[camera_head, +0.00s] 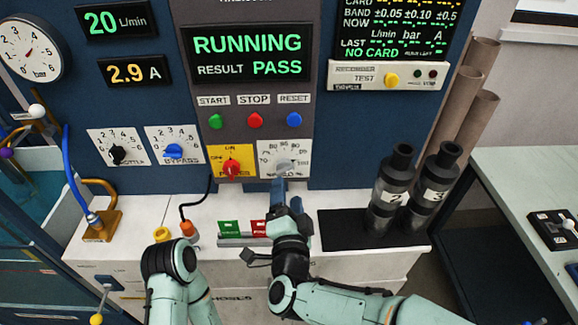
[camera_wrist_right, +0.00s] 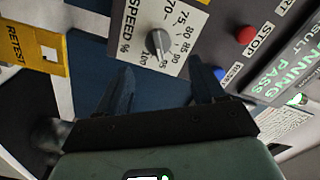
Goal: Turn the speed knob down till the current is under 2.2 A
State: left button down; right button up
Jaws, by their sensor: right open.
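The current display (camera_head: 129,72) reads 2.9 A. The speed knob (camera_wrist_right: 158,42) is a grey knob on a white dial plate (camera_head: 270,150) marked "SPEED %", with numbers up to 100. Its pointer setting is too small to read surely. In the head view my right gripper (camera_head: 280,187) is just below the dial and partly covers it. In the right wrist view the right gripper (camera_wrist_right: 164,80) is open, its two dark fingers apart and empty, with the knob ahead between them, not gripped. My left arm is at the lower middle of the head view; its gripper does not show.
A flow display (camera_head: 115,20) reads 20 L/min. The screen (camera_head: 247,50) shows RUNNING, RESULT PASS. A red knob on a yellow plate (camera_head: 231,165) is left of the speed dial. START, STOP (camera_head: 255,120) and RESET buttons are above. Dark cylinders (camera_head: 435,180) stand right of my right arm.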

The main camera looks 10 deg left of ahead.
aim_at(287, 172)
jog(key=p+x, duration=0.1)
jog(key=x, duration=0.8)
jog(key=shift+w+f+p, duration=0.1)
jog(key=shift+w+p, duration=0.05)
jog(key=shift+p, duration=0.15)
jog(key=c, duration=1)
